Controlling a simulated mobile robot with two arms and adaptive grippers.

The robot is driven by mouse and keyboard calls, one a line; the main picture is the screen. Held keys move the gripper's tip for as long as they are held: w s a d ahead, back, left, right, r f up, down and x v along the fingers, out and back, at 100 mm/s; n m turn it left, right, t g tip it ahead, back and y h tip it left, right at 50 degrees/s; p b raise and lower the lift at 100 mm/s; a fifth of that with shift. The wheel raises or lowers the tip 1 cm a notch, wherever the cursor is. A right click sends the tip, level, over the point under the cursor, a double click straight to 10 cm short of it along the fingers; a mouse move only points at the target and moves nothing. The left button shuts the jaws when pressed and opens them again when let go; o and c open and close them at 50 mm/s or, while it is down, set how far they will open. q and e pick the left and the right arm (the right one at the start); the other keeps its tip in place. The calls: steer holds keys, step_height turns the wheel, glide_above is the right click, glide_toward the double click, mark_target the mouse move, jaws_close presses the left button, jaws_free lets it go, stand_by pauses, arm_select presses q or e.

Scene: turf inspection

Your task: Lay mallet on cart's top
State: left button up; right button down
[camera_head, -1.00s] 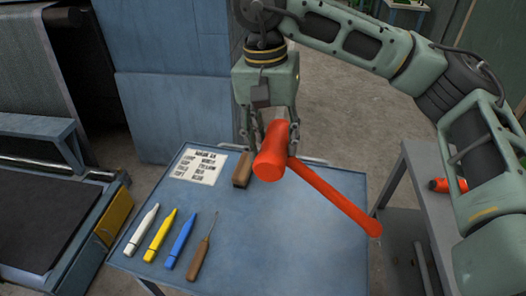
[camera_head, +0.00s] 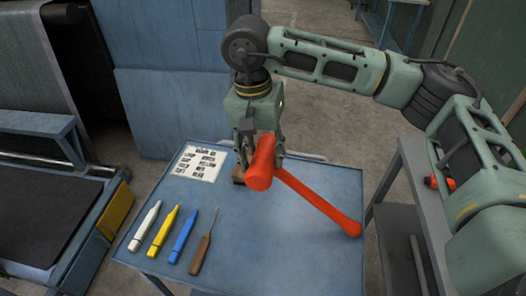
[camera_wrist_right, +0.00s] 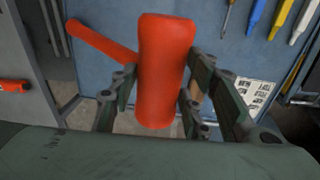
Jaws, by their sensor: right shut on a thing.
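The orange-red mallet (camera_head: 318,202) is held by its head in my right gripper (camera_head: 260,158), which is shut on it. Its handle slants down to the right over the blue cart top (camera_head: 290,255). In the right wrist view the mallet head (camera_wrist_right: 165,70) sits between the fingers (camera_wrist_right: 165,95), with the handle pointing to the upper left. The mallet looks low over the cart top; I cannot tell whether the handle touches it. My left gripper is not in view.
On the cart's left lie white (camera_head: 145,226), yellow (camera_head: 163,232) and blue (camera_head: 183,236) markers, a wooden-handled pick (camera_head: 201,252) and a printed card (camera_head: 197,164). A brown block (camera_head: 238,174) is partly hidden behind the gripper. A grey bench (camera_head: 412,185) stands right. The cart's front right is clear.

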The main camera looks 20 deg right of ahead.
steer(key=c, duration=1.3)
jaws_free()
steer(key=o, duration=0.3)
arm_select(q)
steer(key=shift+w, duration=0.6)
arm_select(e)
steer(key=shift+r, duration=0.1)
steer(key=shift+w+r, duration=0.1)
steer(key=shift+r, duration=0.15)
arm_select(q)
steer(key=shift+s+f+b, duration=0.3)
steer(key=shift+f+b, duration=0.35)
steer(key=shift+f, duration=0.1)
arm_select(e)
steer(key=r, duration=0.7)
steer(key=a+r, duration=0.1)
steer(key=r, duration=0.3)
steer(key=shift+w+r, duration=0.2)
